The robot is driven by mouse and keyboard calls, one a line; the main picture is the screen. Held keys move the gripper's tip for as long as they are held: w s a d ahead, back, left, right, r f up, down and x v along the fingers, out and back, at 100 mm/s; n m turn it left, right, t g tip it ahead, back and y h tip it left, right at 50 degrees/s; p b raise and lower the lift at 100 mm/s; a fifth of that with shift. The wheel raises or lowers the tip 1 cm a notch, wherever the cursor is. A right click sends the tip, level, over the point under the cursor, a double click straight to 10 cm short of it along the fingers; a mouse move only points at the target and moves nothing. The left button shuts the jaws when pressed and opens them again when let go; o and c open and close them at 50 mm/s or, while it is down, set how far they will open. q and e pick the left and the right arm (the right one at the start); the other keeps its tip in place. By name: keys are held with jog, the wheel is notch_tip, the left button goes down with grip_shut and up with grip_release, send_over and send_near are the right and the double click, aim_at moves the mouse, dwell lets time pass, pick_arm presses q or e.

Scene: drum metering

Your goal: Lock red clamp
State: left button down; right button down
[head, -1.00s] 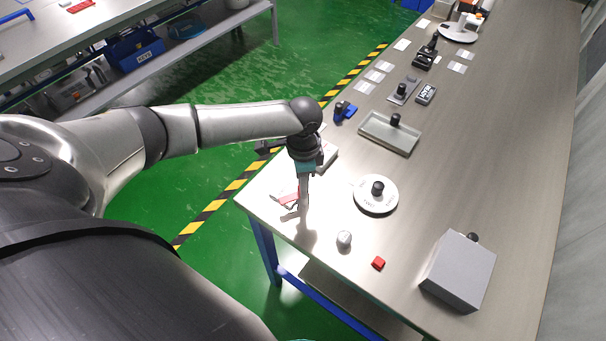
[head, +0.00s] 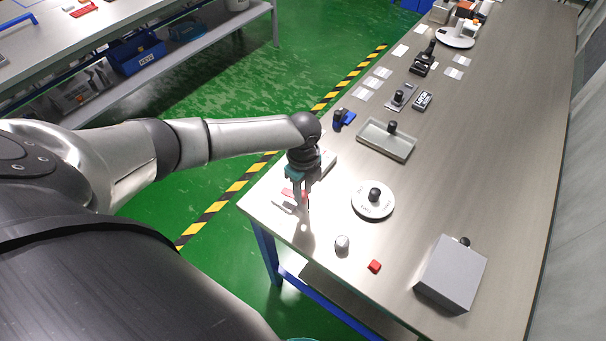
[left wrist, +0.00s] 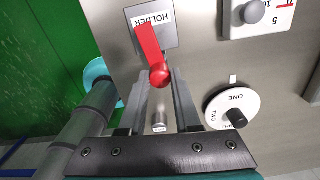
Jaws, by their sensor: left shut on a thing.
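The red clamp (head: 289,192) is at the near left corner of the table. In the left wrist view its red lever (left wrist: 148,45) ends in a round red knob and lies over a grey plate marked HOLDER (left wrist: 168,25). My left gripper (head: 298,204) points down at the clamp. In the left wrist view its fingers (left wrist: 160,76) stand on either side of the red knob and are shut on the lever. The fingers partly hide the clamp in the head view. My right gripper is not in view.
A white dial (head: 373,200) with a black knob, a small grey cylinder (head: 342,243), a red block (head: 375,266) and a grey box (head: 451,273) stand nearby. A tray (head: 387,140) and a blue item (head: 344,118) are farther back. The table's right side is clear.

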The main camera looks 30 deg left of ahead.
pick_arm(q)
jog(key=shift+d+m, duration=0.1)
jog(key=shift+m, duration=0.7)
jog(key=c, duration=0.6)
grip_release()
notch_tip(320, 180, up, 15)
jog(key=shift+r+p, duration=0.15)
jog(key=shift+p, duration=0.65)
